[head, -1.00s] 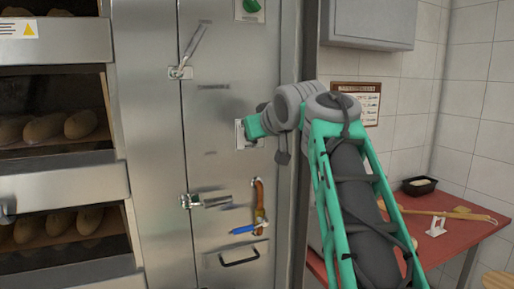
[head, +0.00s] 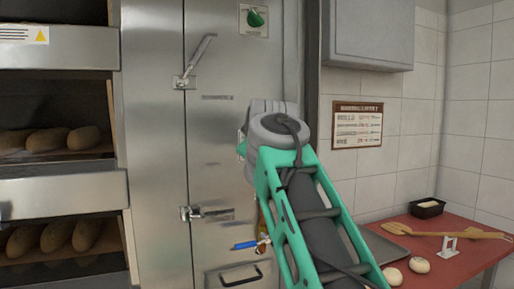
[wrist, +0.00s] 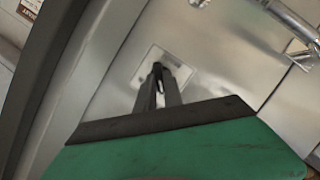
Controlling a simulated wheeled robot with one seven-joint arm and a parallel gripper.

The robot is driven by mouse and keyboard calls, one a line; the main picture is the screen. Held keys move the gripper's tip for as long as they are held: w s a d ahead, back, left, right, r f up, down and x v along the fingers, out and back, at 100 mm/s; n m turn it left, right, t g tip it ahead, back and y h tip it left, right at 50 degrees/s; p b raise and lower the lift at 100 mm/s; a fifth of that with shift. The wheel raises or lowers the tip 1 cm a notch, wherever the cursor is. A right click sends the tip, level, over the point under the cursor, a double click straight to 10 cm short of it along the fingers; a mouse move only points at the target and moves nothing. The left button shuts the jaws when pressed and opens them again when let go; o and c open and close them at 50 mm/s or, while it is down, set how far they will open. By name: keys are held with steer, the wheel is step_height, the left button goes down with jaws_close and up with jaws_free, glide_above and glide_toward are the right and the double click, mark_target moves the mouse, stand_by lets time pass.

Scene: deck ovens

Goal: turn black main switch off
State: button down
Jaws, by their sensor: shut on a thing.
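The black main switch is mostly hidden by my gripper. Its pale square plate (wrist: 148,66) shows in the wrist view on the steel panel. My gripper (wrist: 160,75) is at that plate, with its fingers close together and shut on the switch, of which only a dark bit shows between the tips. In the head view my arm comes in from the lower right and covers the switch, and only a thin left edge of the plate shows. Which way the switch is turned cannot be made out.
A green knob (head: 255,18) is above on the same panel. A latch lever (head: 200,62), a lower latch (head: 205,213), a blue-handled valve (head: 244,245) and a black handle (head: 241,275) are nearby. Bread ovens stand left; a red table (head: 480,245) stands right.

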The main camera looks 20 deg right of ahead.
stand_by(0.4)
steer(key=c, duration=1.5)
jaws_free()
steer(key=shift+o, duration=0.2)
steer(key=v, duration=0.7)
steer(key=shift+s, duration=0.35)
steer(key=shift+a, duration=0.1)
step_height(320, 180, down, 10)
steer(key=a+m+g+y+p, duration=0.1)
steer(key=a+g+y+p, duration=0.15)
steer(key=p, duration=0.25)
steer(key=s+a+f+m+g+p, duration=0.1)
steer(key=s+a+f+g+p, duration=0.1)
steer(key=s+f, duration=0.4)
steer(key=s+a+f+m+g+y+p, duration=0.1)
steer(key=s+f, duration=0.5)
steer(key=f, duration=0.7)
steer(key=s+a+f+m+g+y+p, duration=0.1)
steer(key=s+a+f+m+g+p, duration=0.2)
steer(key=f, duration=0.7)
steer(key=s+a+g+p, duration=0.1)
steer(key=s+g, duration=0.1)
steer(key=s, duration=0.1)
steer(key=shift+s+f, duration=0.3)
steer(key=shift+s, duration=0.05)
